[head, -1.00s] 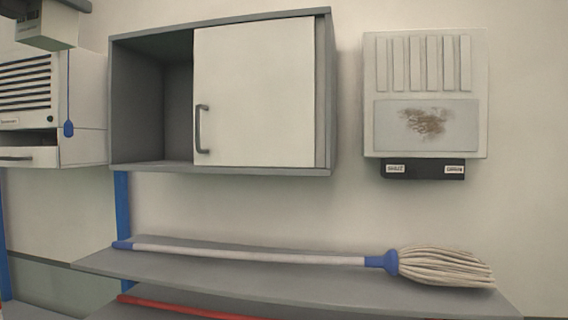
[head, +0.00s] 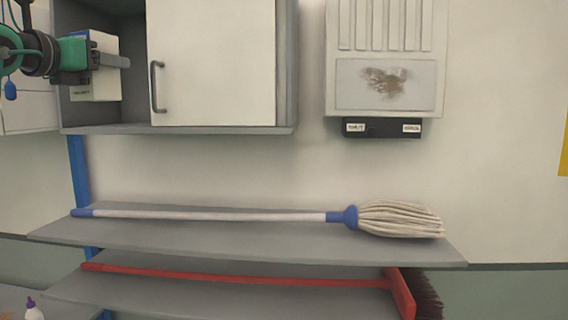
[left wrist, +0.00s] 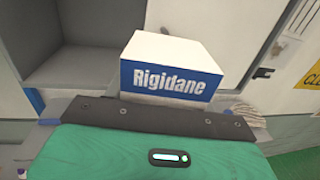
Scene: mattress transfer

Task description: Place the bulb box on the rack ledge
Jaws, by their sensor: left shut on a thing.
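My left gripper (head: 112,62) comes in from the left of the head view and is shut on a white box with blue on it, the bulb box (head: 96,88). The box shows in front of the wall cabinet's open left bay; I cannot tell its exact depth there. In the left wrist view the box (left wrist: 172,66) shows a white top and a blue side reading "Rigidane", beyond the gripper's green body. The grey rack ledge (head: 270,235) lies lower, with a mop (head: 395,218) along it. My right gripper is not in view.
The wall cabinet (head: 212,65) has a white door over its right part. A white wall unit (head: 385,60) hangs to its right. A lower shelf (head: 220,295) carries a red broom (head: 240,278). A small bottle (head: 33,308) stands at bottom left.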

